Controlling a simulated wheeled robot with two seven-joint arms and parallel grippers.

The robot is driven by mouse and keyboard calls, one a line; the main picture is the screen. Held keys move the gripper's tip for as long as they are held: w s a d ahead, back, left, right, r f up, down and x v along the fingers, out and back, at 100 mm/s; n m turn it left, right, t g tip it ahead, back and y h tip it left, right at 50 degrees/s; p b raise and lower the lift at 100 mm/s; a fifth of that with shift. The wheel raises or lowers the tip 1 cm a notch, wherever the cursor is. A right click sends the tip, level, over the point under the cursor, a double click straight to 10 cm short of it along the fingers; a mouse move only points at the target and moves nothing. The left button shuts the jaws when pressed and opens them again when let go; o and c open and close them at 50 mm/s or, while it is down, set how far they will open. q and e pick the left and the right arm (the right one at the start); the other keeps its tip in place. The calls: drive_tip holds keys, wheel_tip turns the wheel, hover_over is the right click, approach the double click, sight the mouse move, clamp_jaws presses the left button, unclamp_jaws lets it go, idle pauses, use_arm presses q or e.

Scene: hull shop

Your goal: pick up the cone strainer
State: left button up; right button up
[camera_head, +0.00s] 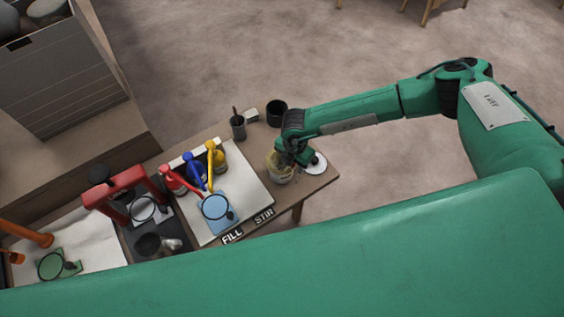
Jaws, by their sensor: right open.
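A pale, yellowish cup-shaped thing (280,170) stands near the right end of the table, and it may be the cone strainer, but it is too small to be sure. A white round piece (318,166) lies just right of it. My right gripper (297,160) reaches down from above between the two, open. Its fingers partly cover both, and I cannot tell whether they touch either. My left gripper is not in view.
A black cup (277,112) and a grey pot with a stick (238,129) stand behind. Red (173,181), blue (195,172) and yellow (216,156) bottles stand on a white board (245,185) beside a blue mat (227,224). A red frame (118,187) stands farther left.

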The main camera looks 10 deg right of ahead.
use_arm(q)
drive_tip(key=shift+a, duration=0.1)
use_arm(e)
clamp_jaws()
drive_tip(key=shift+r, duration=0.15)
